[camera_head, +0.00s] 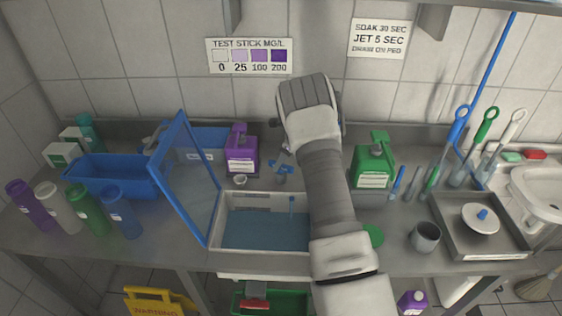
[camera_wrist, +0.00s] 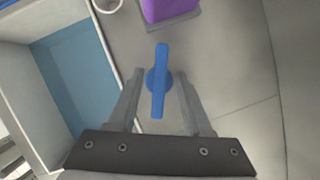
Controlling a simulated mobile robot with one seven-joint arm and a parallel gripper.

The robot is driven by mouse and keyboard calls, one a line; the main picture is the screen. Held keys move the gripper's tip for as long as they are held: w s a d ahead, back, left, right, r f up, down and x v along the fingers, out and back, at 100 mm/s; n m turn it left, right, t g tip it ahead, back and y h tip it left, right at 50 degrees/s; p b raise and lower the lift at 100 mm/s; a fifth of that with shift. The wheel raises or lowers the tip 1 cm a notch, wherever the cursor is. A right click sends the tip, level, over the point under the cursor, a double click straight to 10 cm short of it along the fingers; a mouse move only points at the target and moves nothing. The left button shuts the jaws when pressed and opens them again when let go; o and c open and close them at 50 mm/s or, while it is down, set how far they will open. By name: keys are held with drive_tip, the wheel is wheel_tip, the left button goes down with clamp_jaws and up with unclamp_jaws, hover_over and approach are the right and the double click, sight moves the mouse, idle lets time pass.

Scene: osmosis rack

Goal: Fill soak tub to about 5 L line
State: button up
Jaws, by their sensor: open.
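The soak tub (camera_head: 262,262) is a white rectangular bin on the steel counter, with its clear blue-framed lid (camera_head: 185,180) raised at the left. Blue water (camera_head: 255,232) lies in it; I cannot read a 5 L line. The tub's rim also shows at the left of the wrist view (camera_wrist: 108,62). A blue lever handle (camera_wrist: 158,80) stands behind the tub, close to its right side. My gripper (camera_wrist: 160,72) is open, its fingers on either side of the handle with gaps showing.
A purple jug (camera_head: 242,152) stands behind the tub, and a green jug (camera_head: 373,162) stands right of my arm. A small white cup (camera_head: 240,180) sits near the purple jug. A blue bin (camera_head: 115,178) and several bottles are at the left. A steel tray (camera_head: 480,245) is at the right.

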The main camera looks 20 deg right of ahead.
drive_tip(key=shift+c, duration=0.3)
clamp_jaws()
drive_tip(key=shift+f, duration=0.1)
drive_tip(key=shift+d+f+n+g+b, duration=0.1)
drive_tip(key=shift+f+n+g+b, duration=0.15)
drive_tip(key=shift+n+b, duration=0.85)
drive_tip(key=n, duration=0.1)
drive_tip(key=n+g+y+b, duration=0.1)
drive_tip(key=shift+r+n, duration=0.35)
drive_tip(key=shift+n, duration=0.05)
drive_tip(key=shift+o, duration=0.3)
unclamp_jaws()
